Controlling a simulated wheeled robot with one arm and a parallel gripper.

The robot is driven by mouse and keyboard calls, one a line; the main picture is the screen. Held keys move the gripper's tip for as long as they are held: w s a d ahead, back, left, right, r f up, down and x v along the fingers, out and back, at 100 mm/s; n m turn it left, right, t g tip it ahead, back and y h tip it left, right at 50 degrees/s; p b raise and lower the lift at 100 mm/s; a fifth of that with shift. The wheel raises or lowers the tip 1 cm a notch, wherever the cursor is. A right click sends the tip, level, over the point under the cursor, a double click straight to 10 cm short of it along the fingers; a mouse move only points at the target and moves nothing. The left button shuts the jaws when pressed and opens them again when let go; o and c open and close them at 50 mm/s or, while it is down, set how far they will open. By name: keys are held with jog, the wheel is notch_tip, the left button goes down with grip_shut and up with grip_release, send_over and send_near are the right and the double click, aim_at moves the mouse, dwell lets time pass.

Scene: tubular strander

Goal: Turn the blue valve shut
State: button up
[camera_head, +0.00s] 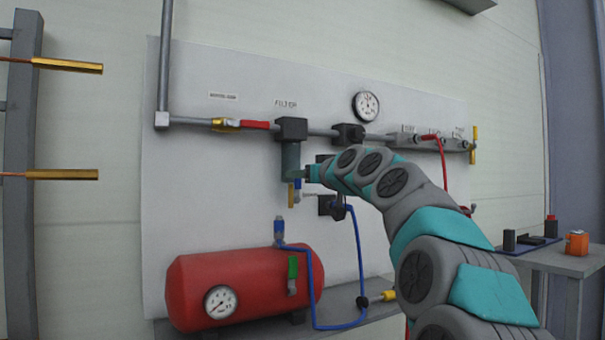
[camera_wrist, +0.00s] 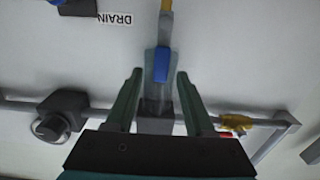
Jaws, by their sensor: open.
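The blue valve handle (camera_wrist: 161,65) sits on a small fitting under the grey filter (camera_head: 290,156), by the DRAIN label (camera_wrist: 115,19). In the head view the blue handle (camera_head: 298,184) is small, just left of my gripper. My gripper (camera_wrist: 158,76) is open and empty, its two fingers either side of the blue handle in the wrist view. Contact or exact depth cannot be told. In the head view my gripper (camera_head: 311,172) is at the filter's right side, small and partly hidden by my arm. The wrist picture is upside down.
A grey pipe with a red-handled valve (camera_head: 256,125) runs above, with a gauge (camera_head: 367,105) and regulator (camera_head: 348,135). A red tank (camera_head: 245,285) and blue hose (camera_head: 312,290) are below. A side table (camera_head: 560,262) stands right.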

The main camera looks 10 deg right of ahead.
grip_shut()
dwell(0.5)
jog(key=shift+f, duration=0.1)
dwell(0.9)
